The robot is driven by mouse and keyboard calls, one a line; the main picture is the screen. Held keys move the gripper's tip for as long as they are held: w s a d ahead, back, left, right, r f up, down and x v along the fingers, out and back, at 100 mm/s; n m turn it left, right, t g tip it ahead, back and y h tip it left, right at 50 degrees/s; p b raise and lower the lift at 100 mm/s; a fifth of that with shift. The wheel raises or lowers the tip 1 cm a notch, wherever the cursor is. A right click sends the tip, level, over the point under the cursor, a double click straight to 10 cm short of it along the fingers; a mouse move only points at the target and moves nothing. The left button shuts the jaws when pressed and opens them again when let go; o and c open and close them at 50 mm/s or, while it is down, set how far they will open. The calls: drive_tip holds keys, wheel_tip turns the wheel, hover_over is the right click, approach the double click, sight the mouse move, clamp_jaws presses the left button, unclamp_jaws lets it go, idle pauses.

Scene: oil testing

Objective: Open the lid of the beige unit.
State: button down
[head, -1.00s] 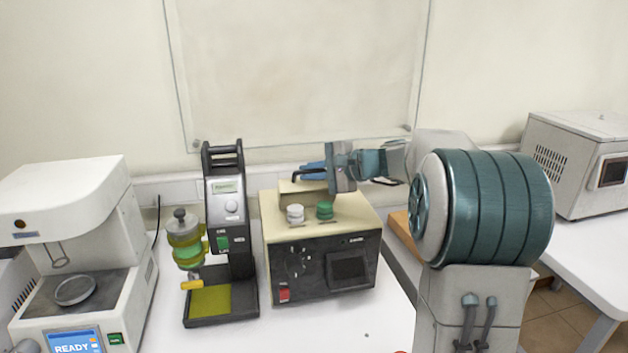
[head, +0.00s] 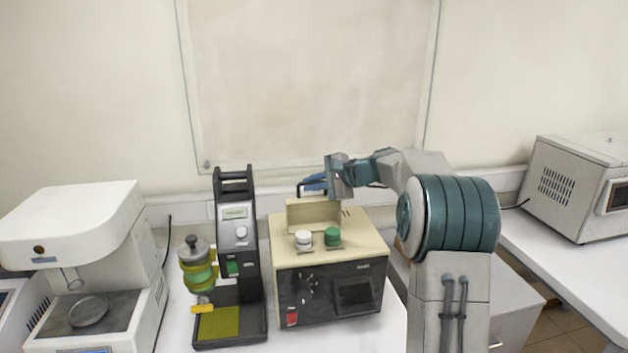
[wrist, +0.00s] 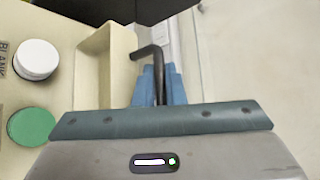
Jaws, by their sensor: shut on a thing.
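The beige unit (head: 360,228) stands on the white bench, with a black front panel. Its cream lid (head: 314,215) is tilted up at the back of the top, its broad face towards the head camera. The lid (wrist: 118,50) also shows in the wrist view. A black bent handle (head: 299,189) is at the lid's upper edge. My gripper (head: 314,182) has its blue fingers shut on the handle (wrist: 148,50). The fingers (wrist: 158,88) show on either side of the black bar in the wrist view. The inside of the opening is not clearly visible.
A black tester (head: 237,240) with yellow-green parts stands close at left. A white machine (head: 90,240) stands further left. The wall is close behind.

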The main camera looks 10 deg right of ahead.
idle(0.4)
drive_tip(key=c, duration=1.8)
unclamp_jaws()
drive_tip(key=b+v, duration=0.3)
drive_tip(key=v, duration=1)
drive_tip(key=shift+s+d+r+b, duration=0.15)
drive_tip(key=shift+d+r+b, duration=0.1)
drive_tip(key=shift+r+b, duration=0.05)
drive_tip(key=shift+a, duration=0.1)
